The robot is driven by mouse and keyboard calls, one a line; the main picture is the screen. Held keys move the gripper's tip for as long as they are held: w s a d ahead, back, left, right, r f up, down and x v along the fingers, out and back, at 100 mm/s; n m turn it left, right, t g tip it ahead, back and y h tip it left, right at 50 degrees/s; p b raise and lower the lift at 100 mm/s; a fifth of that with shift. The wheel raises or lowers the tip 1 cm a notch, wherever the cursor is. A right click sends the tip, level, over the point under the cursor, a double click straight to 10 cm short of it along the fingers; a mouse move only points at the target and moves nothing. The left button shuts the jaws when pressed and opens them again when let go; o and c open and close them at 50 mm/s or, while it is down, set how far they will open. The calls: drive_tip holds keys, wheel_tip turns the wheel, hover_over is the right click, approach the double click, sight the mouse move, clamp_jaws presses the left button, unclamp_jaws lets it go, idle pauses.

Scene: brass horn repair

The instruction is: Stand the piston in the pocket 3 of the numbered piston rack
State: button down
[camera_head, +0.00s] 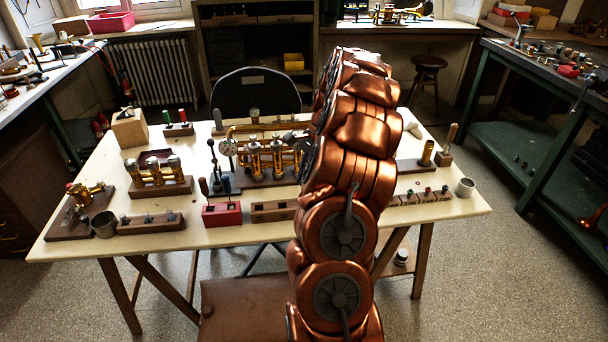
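My copper-coloured arm (345,180) rises in front of the table and hides part of its right half. My gripper is not visible. Several low wooden blocks with pockets lie along the front of the white table: one at the left (165,226) holding small metal parts, one near the middle (272,211) partly behind my arm, and one at the right (420,198) with small dark and red parts. I cannot read numbers on any of them, so I cannot tell which is the piston rack. No piston can be singled out at this size.
A brass horn assembly (265,155) stands mid-table. A red block (222,214) holds dark-handled tools. Bare white tabletop (200,240) shows along the front edge.

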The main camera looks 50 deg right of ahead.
drive_tip(key=shift+f+b, duration=0.4)
drive_tip(key=shift+f, duration=1.15)
drive_tip(key=c, duration=1.2)
unclamp_jaws()
drive_tip(key=shift+c, duration=0.2)
drive_tip(key=shift+r, duration=0.1)
drive_tip(key=v, duration=1.1)
drive_tip(key=shift+r, duration=0.35)
drive_tip(key=shift+d, duration=0.15)
